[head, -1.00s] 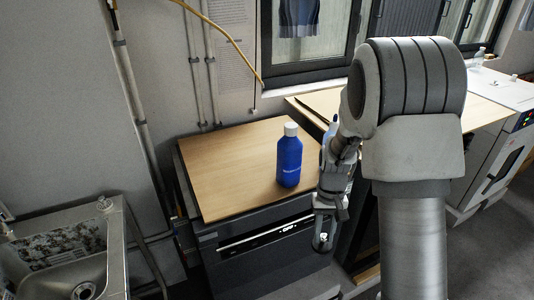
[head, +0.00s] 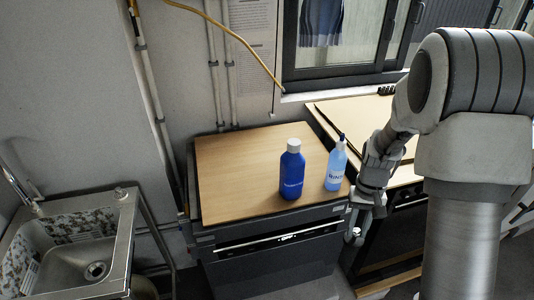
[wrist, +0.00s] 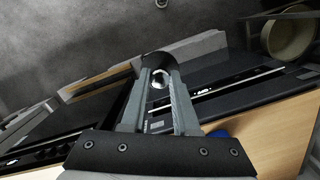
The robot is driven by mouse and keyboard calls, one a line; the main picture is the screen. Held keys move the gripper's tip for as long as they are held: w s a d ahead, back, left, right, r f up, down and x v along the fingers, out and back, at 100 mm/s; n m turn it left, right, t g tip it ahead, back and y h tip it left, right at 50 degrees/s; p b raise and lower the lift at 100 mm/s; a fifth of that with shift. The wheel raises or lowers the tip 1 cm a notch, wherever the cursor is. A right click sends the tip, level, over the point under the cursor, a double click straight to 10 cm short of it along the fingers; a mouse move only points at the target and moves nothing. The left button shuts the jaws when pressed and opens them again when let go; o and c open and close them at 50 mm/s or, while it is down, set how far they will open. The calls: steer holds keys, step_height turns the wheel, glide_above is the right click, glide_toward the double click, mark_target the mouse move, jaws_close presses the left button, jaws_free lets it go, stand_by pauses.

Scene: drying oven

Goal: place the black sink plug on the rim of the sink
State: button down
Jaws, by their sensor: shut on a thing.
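My gripper (head: 357,228) hangs in front of the right end of the dark oven, well to the right of the sink. In the wrist view, its fingers (wrist: 160,88) are shut on the black sink plug (wrist: 158,64), which has a shiny metal ring (wrist: 160,78) between the fingertips. In the head view the plug is tiny and mostly hidden. The steel sink (head: 124,232) is at the lower left, with a tap (head: 22,190) at its back left and a round drain (head: 95,270) in its basin.
The dark oven (head: 265,262) has a wooden top (head: 235,165) bearing a blue bottle (head: 292,170) and a spray bottle (head: 336,165). A small object (head: 121,193) sits on the sink's back right corner. A round bin (wrist: 290,38) shows in the wrist view.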

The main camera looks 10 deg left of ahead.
step_height(320, 180, up, 2)
steer(key=shift+r+p, duration=0.1)
steer(key=shift+p, duration=0.35)
steer(key=shift+s+f+b, duration=0.1)
steer(key=shift+f+b, duration=0.25)
steer(key=shift+f, duration=0.1)
